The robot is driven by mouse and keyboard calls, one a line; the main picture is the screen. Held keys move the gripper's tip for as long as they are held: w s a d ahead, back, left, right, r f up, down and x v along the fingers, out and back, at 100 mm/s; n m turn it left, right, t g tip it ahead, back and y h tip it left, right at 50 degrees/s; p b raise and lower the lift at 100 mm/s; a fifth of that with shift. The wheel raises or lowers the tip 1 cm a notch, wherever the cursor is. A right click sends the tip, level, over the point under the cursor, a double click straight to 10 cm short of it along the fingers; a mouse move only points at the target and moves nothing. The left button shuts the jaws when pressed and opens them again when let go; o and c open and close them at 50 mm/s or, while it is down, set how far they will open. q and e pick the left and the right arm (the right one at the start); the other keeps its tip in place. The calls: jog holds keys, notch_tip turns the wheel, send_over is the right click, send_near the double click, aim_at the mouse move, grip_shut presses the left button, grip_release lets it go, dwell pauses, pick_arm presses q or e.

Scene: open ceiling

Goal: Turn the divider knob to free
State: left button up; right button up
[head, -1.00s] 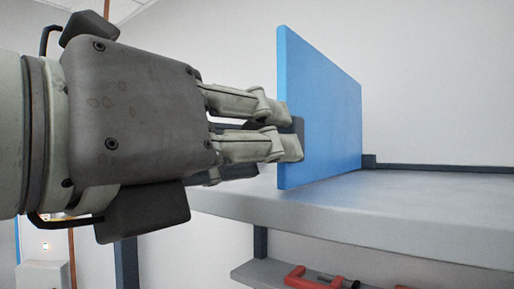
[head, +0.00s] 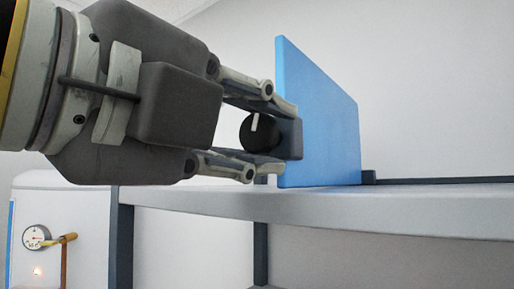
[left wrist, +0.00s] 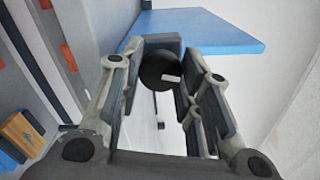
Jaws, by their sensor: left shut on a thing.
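The divider (head: 320,115) is an upright blue panel standing on the grey shelf top. The knob (head: 257,138) is round and black with a white mark, set on a dark grey block (head: 293,140) at the divider's near edge. The mark points roughly upward in the head view. My left gripper (head: 278,136) has one finger above the knob and one below, and is shut on it. In the left wrist view the knob (left wrist: 158,72) shows between the two fingers, its white mark pointing right. My right gripper is in neither view.
The shelf top (head: 400,197) is bare to the right of the divider. A dark rail (head: 430,180) runs along its back. A dial gauge (head: 36,237) and a brownish handle (head: 68,239) are at the lower left.

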pick_arm(q)
jog(key=shift+n+b, duration=0.6)
jog(key=shift+n, duration=0.9)
jog(key=o, duration=1)
jog(key=v, duration=1.2)
